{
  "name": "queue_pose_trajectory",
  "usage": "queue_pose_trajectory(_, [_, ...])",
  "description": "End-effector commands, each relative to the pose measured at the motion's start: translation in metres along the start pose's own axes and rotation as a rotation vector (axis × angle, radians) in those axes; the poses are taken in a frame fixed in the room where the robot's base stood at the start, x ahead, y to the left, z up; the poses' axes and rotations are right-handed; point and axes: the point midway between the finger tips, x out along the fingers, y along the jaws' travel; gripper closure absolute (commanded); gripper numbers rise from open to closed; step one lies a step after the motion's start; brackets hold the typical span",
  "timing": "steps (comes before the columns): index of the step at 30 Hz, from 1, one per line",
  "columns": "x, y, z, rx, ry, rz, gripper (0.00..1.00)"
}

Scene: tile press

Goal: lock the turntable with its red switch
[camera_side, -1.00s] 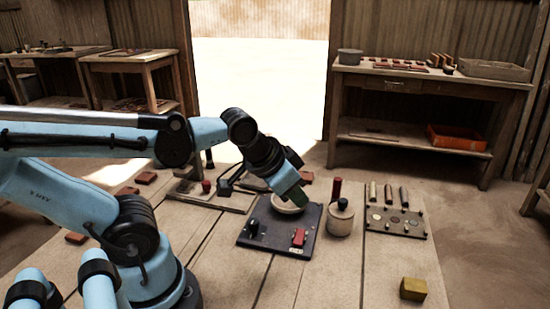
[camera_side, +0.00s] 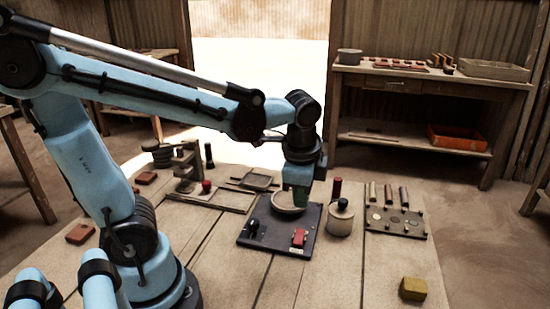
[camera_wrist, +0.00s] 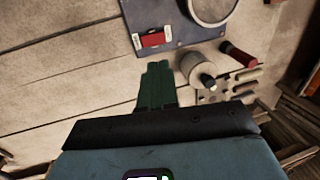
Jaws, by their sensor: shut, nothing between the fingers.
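The turntable is a pale round disc (camera_side: 289,202) on a dark base plate (camera_side: 270,240); it is partly cut off at the top of the wrist view (camera_wrist: 212,8). The red switch (camera_side: 299,237) sits near the plate's front right corner; in the wrist view the red switch (camera_wrist: 152,39) lies between two pale labels. A black knob (camera_side: 253,226) is at the plate's left. My gripper (camera_side: 300,204) has green fingers, shut and empty, pointing down above the turntable's right part. In the wrist view the fingers (camera_wrist: 158,70) appear apart from the switch. I cannot tell the gripper's exact height.
A lidded pale jar (camera_side: 340,222) and a dark red-topped cylinder (camera_side: 336,190) stand right of the plate. A board with round samples (camera_side: 396,221) lies farther right. A yellow block (camera_side: 413,289) is at the front right. The front middle of the table is clear.

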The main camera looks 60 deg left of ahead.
Motion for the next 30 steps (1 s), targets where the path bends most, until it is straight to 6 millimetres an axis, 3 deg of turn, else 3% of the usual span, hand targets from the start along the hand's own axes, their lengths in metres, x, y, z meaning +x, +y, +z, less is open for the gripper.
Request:
queue_pose_trajectory(18, [0.075, 0.0, 0.0, -0.002, 0.001, 0.0, 1.0])
queue_pose_trajectory(30, [0.097, 0.0, 0.0, -0.002, 0.001, -0.001, 1.0])
